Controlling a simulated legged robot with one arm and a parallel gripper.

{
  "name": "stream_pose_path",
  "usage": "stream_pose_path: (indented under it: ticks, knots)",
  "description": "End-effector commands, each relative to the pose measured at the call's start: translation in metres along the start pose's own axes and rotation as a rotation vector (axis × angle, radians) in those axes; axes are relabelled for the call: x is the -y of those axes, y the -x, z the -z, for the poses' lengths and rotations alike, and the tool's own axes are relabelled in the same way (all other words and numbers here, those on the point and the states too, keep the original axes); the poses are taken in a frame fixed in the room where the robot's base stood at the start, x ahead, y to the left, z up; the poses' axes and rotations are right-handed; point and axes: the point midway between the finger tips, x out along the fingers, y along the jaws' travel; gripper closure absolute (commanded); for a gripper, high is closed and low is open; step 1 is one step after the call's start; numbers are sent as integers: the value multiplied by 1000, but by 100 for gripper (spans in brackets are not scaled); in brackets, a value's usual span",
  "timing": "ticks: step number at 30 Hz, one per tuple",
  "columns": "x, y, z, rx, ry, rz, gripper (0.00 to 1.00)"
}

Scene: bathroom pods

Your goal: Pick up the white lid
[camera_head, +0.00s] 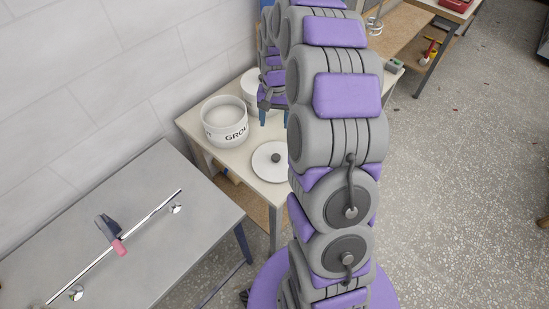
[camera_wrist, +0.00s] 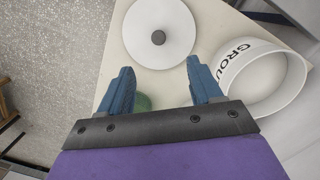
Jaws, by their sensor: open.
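The white lid (camera_head: 272,162) is a flat round disc with a dark knob in its centre. It lies on the cream table (camera_head: 190,124), near the table's front edge. In the wrist view the lid (camera_wrist: 158,33) is beyond my fingertips and its knob (camera_wrist: 158,38) lines up roughly between them. My gripper (camera_wrist: 158,75) is open, its two blue fingers apart and empty. In the head view its blue fingers (camera_head: 263,116) show above the table, partly hidden by my arm.
A white bucket lettered "GROU" (camera_head: 224,122) stands left of the lid; it also shows in the wrist view (camera_wrist: 262,80). Another white container (camera_head: 250,84) is behind my gripper. A green object (camera_wrist: 143,101) lies under my fingers. A grey table (camera_head: 150,205) holds a metal bar (camera_head: 155,209).

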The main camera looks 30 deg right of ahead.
Motion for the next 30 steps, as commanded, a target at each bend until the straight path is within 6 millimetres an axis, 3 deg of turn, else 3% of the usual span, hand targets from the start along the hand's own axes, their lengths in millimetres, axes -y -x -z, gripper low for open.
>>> stream_pose_path:
  ticks: [5,21,30]
  knots:
    - [-3,-12,9,-1,-20,1,36]
    - [-2,-112,8,1,-18,-1,36]
    - [-2,-130,10,-2,-18,0,36]
